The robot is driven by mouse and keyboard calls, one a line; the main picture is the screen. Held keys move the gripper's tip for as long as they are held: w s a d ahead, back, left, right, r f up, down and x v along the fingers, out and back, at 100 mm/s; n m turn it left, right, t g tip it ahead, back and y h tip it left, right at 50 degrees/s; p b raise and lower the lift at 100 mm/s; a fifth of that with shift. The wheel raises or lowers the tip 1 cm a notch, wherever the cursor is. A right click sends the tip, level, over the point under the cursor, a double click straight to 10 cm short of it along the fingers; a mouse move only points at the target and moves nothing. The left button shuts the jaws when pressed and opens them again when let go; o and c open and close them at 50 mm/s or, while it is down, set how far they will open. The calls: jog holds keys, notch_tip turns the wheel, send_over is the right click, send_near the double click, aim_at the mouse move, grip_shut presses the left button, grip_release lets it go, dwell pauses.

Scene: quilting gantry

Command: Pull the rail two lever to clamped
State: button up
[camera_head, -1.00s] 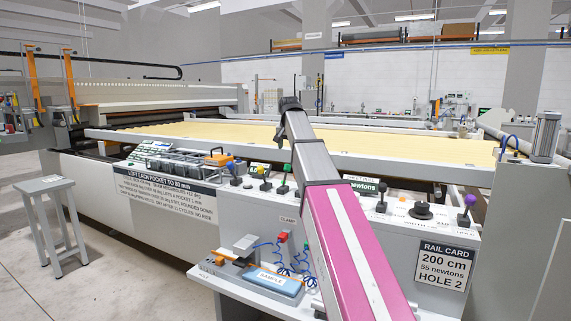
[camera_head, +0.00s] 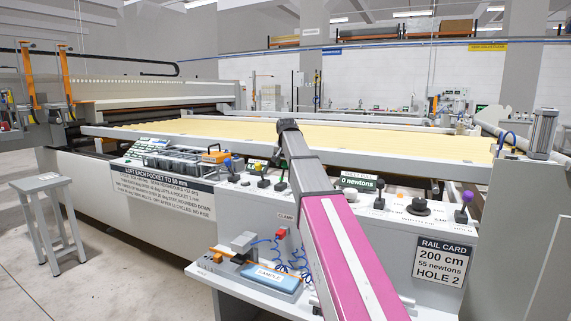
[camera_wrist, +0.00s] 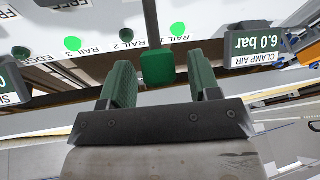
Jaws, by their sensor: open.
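In the wrist view my gripper (camera_wrist: 166,82) is open, its two green-padded fingers apart. A dark green square lever knob (camera_wrist: 157,67) on a dark stem shows between the fingertips, with a gap on each side. Whether it is deep between the pads I cannot tell. The stem crosses a white panel (camera_wrist: 100,22) with labels RAIL 3, RAIL 2 and RAIL 1; the stem stands between the RAIL 2 and RAIL 1 labels. In the head view my gripper (camera_head: 277,156) is partly hidden by my arm, above the console's lever row.
A CLAMP AIR display reading 6.0 bar (camera_wrist: 258,46) is close on the right in the wrist view. In the head view, a purple-knobbed lever (camera_head: 466,198) and black knob (camera_head: 421,207) stand further right. A SAMPLE shelf (camera_head: 270,281) juts out below; a stool (camera_head: 42,185) stands left.

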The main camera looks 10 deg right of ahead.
grip_shut()
jog(key=shift+s, duration=0.1)
jog(key=s+a+n+t+h, duration=0.1)
jog(key=s+a+t+h, duration=0.4)
jog(key=s+t, duration=0.2)
jog(key=shift+s+a+f+t, duration=0.15)
jog(key=shift+s+a+t, duration=0.1)
jog(key=shift+t, duration=0.45)
jog(key=shift+f, duration=0.1)
dwell(0.7)
